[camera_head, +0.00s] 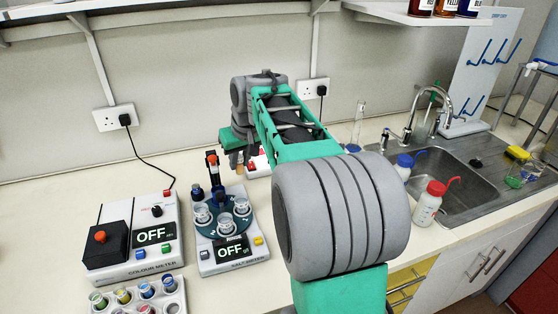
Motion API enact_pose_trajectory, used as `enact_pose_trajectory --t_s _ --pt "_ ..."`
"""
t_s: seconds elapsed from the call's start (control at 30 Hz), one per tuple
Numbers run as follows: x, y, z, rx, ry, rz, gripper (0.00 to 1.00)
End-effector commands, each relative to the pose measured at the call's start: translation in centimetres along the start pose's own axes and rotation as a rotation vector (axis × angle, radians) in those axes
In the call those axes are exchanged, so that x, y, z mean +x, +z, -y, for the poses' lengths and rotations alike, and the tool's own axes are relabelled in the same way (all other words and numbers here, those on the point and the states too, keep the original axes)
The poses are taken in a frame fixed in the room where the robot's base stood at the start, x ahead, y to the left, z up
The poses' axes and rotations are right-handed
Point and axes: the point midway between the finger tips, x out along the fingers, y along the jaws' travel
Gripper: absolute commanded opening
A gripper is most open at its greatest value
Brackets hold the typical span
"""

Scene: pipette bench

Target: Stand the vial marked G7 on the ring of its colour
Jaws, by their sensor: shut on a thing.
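My gripper (240,158) is at the back of the bench, pointing down, mostly hidden by my own arm. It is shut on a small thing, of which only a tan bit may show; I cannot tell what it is. A pale rack (180,294) at the lower left holds several vials with coloured contents, cut off by the picture's edge. No G7 mark is readable on any of them. No coloured rings can be made out; part of the bench is hidden behind my arm.
A colour meter (140,266) and a salt meter (236,261) with glass cups on a round plate stand left of my arm, both reading OFF. A partly hidden red and white thing (259,163) is beside my gripper. Wash bottles (428,203) stand by the sink (455,180) at right.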

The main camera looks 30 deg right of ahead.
Motion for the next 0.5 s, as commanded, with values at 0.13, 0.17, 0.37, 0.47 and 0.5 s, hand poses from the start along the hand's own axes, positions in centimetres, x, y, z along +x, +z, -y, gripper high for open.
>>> enact_pose_trajectory --t_s 0.13,0.17,0.37,0.47,0.5 --pt "0.2 -2.1 -9.4 0.028 0.018 0.0 0.0" --pt "0.1 -2.2 -11.1 0.029 0.021 0.001 0.0" --pt "-0.2 -2.1 -17.7 0.028 0.039 0.002 0.0" --pt "0.1 -2.4 -18.6 0.025 0.04 0.004 0.0" --pt "0.5 -2.9 -18.7 0.024 0.04 0.004 0.0"
